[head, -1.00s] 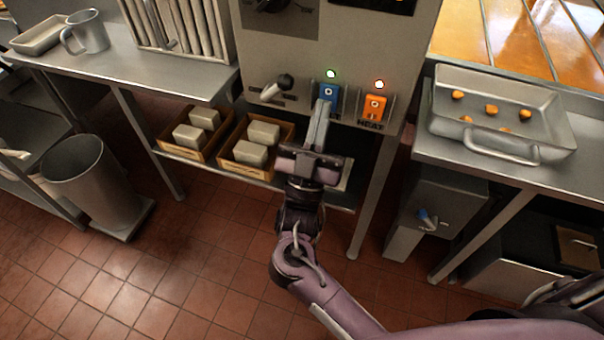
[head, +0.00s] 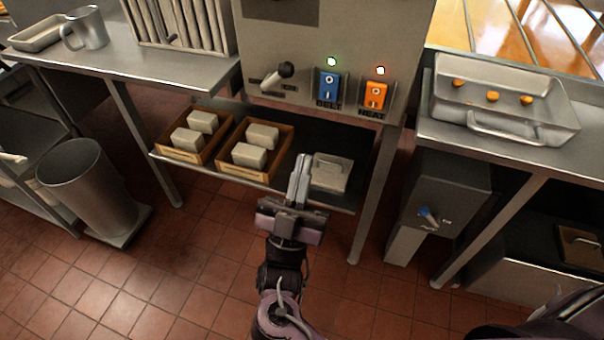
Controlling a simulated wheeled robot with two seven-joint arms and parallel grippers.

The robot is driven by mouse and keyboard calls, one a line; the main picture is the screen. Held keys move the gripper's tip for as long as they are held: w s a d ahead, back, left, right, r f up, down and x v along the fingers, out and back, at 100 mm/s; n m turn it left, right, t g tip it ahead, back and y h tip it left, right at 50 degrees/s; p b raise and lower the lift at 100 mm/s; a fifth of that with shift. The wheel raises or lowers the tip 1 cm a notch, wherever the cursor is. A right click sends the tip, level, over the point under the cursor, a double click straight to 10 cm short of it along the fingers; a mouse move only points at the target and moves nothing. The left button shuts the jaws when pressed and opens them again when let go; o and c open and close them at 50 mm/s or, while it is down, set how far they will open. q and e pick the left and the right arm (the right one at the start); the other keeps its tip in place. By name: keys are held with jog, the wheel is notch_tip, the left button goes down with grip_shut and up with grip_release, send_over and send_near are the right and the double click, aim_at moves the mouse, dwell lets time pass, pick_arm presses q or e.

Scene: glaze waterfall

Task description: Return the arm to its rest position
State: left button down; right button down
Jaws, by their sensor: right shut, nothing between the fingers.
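My right gripper (head: 303,163) is in the middle of the head view, in front of the shelf under the machine. Its fingers are together with nothing between them, and it appears apart from the panel. The blue BELT switch (head: 329,87) and the orange HEAT switch (head: 375,95) are on the machine's front panel above it. A green lamp (head: 331,62) glows over the blue switch, and a bright lamp (head: 380,70) glows over the orange one. My left gripper is not in view.
Wooden crates (head: 284,157) with pale blocks and a flat metal lid (head: 332,172) rest on the lower shelf. A metal tray (head: 550,110) with orange pieces stands on the right counter. A bin (head: 84,185) stands at left. The tiled floor between is open.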

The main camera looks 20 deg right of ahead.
jog(key=shift+s, duration=0.1)
